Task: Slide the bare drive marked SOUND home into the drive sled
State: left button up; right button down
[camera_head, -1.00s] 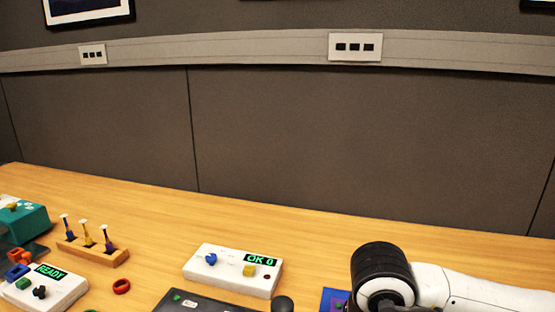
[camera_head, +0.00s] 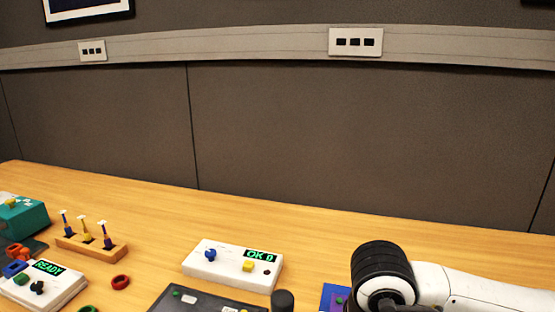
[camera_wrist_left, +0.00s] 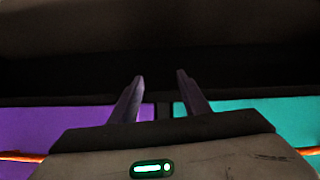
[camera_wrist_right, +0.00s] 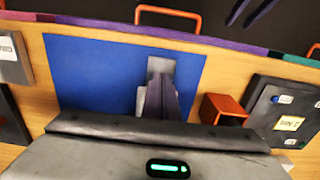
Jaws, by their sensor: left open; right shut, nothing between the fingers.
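No drive with a readable SOUND mark shows in any view, and I cannot make out the drive sled for sure. My left gripper (camera_wrist_left: 160,92) is open and empty in the left wrist view, in front of a dark band above a purple panel (camera_wrist_left: 60,130) and a teal panel (camera_wrist_left: 250,118). My right gripper (camera_wrist_right: 160,85) is shut and empty in the right wrist view, over a blue mat (camera_wrist_right: 90,75). Neither gripper's fingers show in the head view.
An orange box (camera_wrist_right: 222,108) and a dark panel (camera_wrist_right: 270,122) lie right of the blue mat. A striped edge with orange handles (camera_wrist_right: 168,14) runs behind it. In the head view, a white OK panel (camera_head: 225,270), a READY panel (camera_head: 62,275) and a wooden rack (camera_head: 95,248) stand on the table.

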jog(key=shift+f+b, duration=0.35)
jog(key=shift+f, duration=0.1)
jog(key=shift+r, duration=0.1)
jog(key=shift+r, duration=0.15)
dwell(0.3)
jog(key=shift+w+b, duration=0.1)
jog(key=shift+b, duration=0.25)
jog(key=shift+w+d, duration=0.1)
jog(key=shift+w, duration=0.05)
jog(key=shift+w+d+b, duration=0.2)
jog(key=shift+w+b, duration=0.2)
jog(key=shift+w, duration=0.3)
jog(key=shift+w+d+b, duration=0.2)
jog(key=shift+w+b, duration=0.15)
jog(key=shift+w, duration=0.4)
jog(key=shift+w+d+b, duration=0.2)
jog(key=shift+w+b, duration=0.2)
jog(key=shift+w, duration=0.3)
jog(key=shift+w+d, duration=0.1)
jog(key=shift+w, duration=0.15)
jog(key=shift+w+d+b, duration=0.2)
jog(key=shift+w+b, duration=0.1)
jog(key=shift+w, duration=0.35)
jog(key=shift+w+d+b, duration=0.15)
jog(key=shift+w+b, duration=0.15)
jog(key=shift+w, duration=0.35)
